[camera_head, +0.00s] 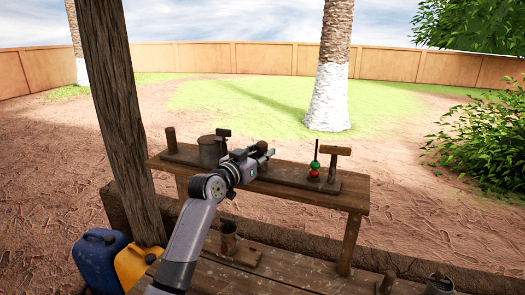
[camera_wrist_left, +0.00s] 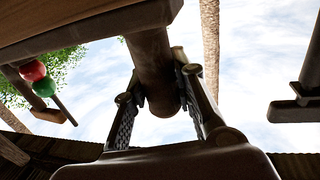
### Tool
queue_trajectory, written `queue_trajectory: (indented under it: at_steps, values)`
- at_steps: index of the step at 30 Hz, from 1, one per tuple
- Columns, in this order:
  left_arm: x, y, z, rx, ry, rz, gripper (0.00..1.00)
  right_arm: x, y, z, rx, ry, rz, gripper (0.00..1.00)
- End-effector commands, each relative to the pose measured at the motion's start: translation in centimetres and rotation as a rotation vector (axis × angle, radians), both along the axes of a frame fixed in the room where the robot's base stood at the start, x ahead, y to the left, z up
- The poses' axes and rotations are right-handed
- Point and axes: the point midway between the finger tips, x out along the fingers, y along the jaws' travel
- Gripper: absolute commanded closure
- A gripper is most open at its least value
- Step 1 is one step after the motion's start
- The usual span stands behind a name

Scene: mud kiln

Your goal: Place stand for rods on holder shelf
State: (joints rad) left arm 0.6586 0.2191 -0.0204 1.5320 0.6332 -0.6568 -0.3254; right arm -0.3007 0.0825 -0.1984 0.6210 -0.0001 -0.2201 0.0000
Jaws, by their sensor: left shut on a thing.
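My left gripper (camera_head: 264,157) reaches over the raised wooden shelf (camera_head: 345,199). In the left wrist view, which is upside down, my left gripper (camera_wrist_left: 163,100) is shut on the dark round post (camera_wrist_left: 152,58) of a wooden stand, which I take as the stand for rods. The stand's wide base (camera_wrist_left: 130,20) shows at the top edge of that view. In the head view my gripper and arm largely hide the stand. I cannot tell whether its base touches the shelf. My right gripper is not in view.
On the shelf, a stand with a red ball (camera_head: 314,173), a green ball and a mallet-like post is right of my gripper. A timber pillar (camera_head: 122,120) rises left of my arm.

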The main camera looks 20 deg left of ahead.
Motion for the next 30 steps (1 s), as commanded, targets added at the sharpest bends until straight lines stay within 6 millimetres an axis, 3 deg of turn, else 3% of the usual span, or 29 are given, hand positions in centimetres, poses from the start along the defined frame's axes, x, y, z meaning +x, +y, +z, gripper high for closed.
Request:
queue_trajectory:
  at_steps: [8, 9, 17, 30]
  values:
    - [0.0, 0.01, -0.16, -0.002, -0.003, 0.0, 1.0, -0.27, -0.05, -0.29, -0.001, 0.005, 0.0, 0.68]
    - [0.01, 0.0, -0.14, 0.0, 0.0, 0.0, 0.73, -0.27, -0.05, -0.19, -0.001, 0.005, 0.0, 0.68]
    - [0.01, 0.0, -0.13, 0.0, 0.0, 0.0, 0.56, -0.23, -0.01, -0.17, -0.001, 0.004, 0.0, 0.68]
    - [-0.64, 0.22, -0.14, 0.0, 0.0, 0.0, 0.55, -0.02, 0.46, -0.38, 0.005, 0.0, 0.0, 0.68]
